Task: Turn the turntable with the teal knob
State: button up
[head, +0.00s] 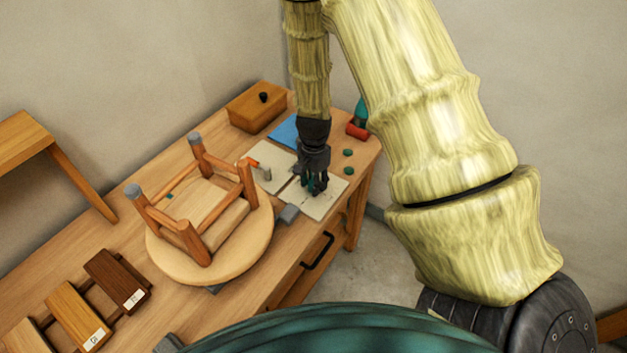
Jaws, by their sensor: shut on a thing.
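A round pale wooden disc (164,258), apparently the turntable, lies on the workbench with an upturned wooden stool frame (195,236) on it. A tiny teal spot (168,197) shows within the frame; I cannot tell whether it is a knob. My gripper (314,188) points down over a pale mat (325,206) to the right of the disc, apart from it. Its fingers are shut on a small dark teal thing (311,183), mostly hidden by them, so its shape is unclear.
A wooden box (257,107), a blue sheet (284,132), a red cylinder (357,132) and green discs (347,170) are nearby. Wood sample boards (117,279) lie at lower left.

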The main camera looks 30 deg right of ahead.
jog(key=shift+d+m, duration=0.1)
jog(key=shift+m, duration=0.3)
jog(key=o, duration=1)
notch_tip(320, 180, up, 12)
dwell(0.3)
dwell(0.5)
